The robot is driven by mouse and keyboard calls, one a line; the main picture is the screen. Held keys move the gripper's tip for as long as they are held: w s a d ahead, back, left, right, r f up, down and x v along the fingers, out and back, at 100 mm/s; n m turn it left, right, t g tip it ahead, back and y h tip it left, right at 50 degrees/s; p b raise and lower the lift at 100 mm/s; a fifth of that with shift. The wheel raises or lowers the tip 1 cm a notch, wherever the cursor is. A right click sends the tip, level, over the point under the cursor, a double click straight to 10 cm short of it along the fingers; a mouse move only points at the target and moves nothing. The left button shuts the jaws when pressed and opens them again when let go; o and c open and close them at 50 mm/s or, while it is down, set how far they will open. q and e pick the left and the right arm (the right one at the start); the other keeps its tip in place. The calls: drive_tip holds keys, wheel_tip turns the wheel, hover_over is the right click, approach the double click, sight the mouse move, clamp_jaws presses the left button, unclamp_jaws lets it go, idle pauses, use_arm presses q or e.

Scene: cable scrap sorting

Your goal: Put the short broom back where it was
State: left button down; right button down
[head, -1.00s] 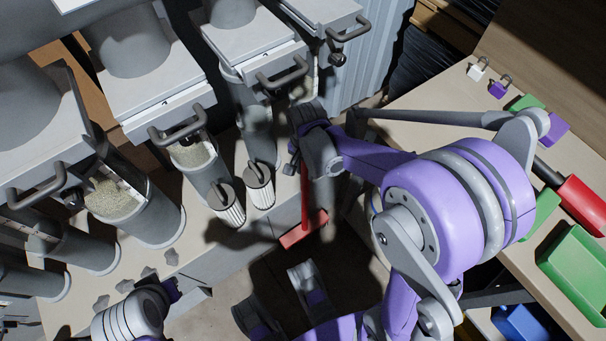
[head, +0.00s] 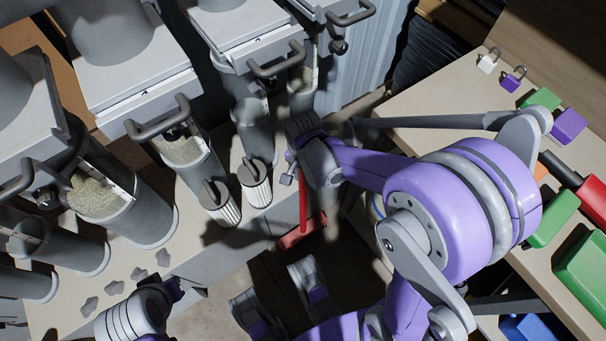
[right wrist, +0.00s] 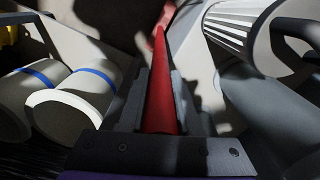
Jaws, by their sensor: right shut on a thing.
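The short broom has a red handle (head: 303,203) and a red head (head: 302,231), which is low beside the pale bench front. My right gripper (head: 301,174) is shut on the handle, with the broom hanging roughly upright below it. Whether the broom head touches the floor or bench front is unclear. My left arm's end (head: 160,298) shows at the lower left, above the bench; its fingers are not clear.
Two ribbed canisters (head: 255,184) stand at the left bench edge (head: 225,262), close to the broom. Grey tubes with granules (head: 100,194) line that bench. The right bench (head: 430,108) carries padlocks (head: 513,79), green and purple blocks and a green bin (head: 585,262). Dark floor lies between the benches.

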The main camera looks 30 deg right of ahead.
drive_tip(key=shift+f, duration=0.2)
drive_tip(key=c, duration=0.6)
unclamp_jaws()
drive_tip(key=shift+r, duration=0.15)
